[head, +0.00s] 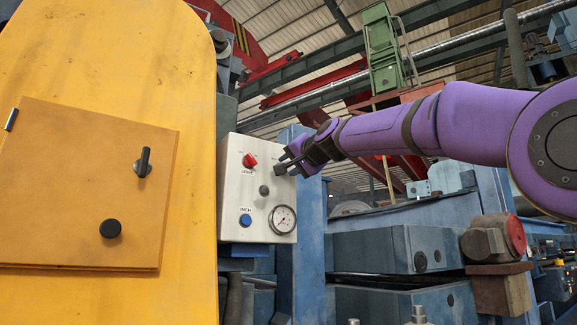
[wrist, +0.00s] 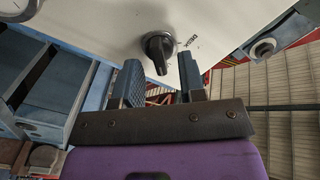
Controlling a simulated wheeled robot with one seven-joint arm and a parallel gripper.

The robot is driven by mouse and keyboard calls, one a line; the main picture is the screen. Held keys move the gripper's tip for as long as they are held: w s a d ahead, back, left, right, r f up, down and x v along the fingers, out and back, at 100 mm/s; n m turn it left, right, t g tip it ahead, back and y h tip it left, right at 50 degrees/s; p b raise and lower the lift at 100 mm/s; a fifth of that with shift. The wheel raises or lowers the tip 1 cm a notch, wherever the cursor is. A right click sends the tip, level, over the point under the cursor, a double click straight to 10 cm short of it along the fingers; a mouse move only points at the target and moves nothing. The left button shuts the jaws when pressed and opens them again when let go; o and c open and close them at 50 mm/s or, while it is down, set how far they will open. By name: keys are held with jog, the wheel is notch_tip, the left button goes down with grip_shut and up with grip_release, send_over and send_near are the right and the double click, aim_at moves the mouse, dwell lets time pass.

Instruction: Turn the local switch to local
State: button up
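A dark rotary switch (wrist: 159,47) with a raised handle sits on the pale control panel (wrist: 110,18) in the wrist view. Small lettering beside it is hard to read; I cannot tell its set position for sure. My gripper (wrist: 160,75) is open, its two fingers apart on either side of the line to the switch. The switch handle shows between and just beyond the fingertips; contact is not clear. In the head view my gripper (head: 287,163) is at the upper right of the panel (head: 230,185) and largely hides this switch.
The panel also carries a red switch (head: 250,161), a grey knob (head: 264,190), a blue button (head: 245,220) and a round gauge (head: 283,219). A yellow housing (head: 110,60) with a hatch (head: 70,190) stands to the left. Blue machinery (head: 370,250) lies below my arm.

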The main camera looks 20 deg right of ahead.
jog(key=v, duration=0.9)
jog(key=shift+s, duration=0.25)
jog(key=s+d+f+n+g+h, duration=0.1)
jog(key=s+f+g, duration=0.3)
jog(key=s+f, duration=0.5)
jog(key=s+d+f+n+g+h, duration=0.1)
jog(key=s+f, duration=0.8)
jog(key=f, duration=1.3)
jog(key=s+d+f+n+g+h, duration=0.2)
jog(key=s+f+n+g, duration=0.2)
jog(key=f, duration=1.2)
jog(key=s+g, duration=0.3)
jog(key=s, duration=0.2)
jog(key=shift+s+f, duration=0.15)
jog(key=shift+s, duration=0.2)
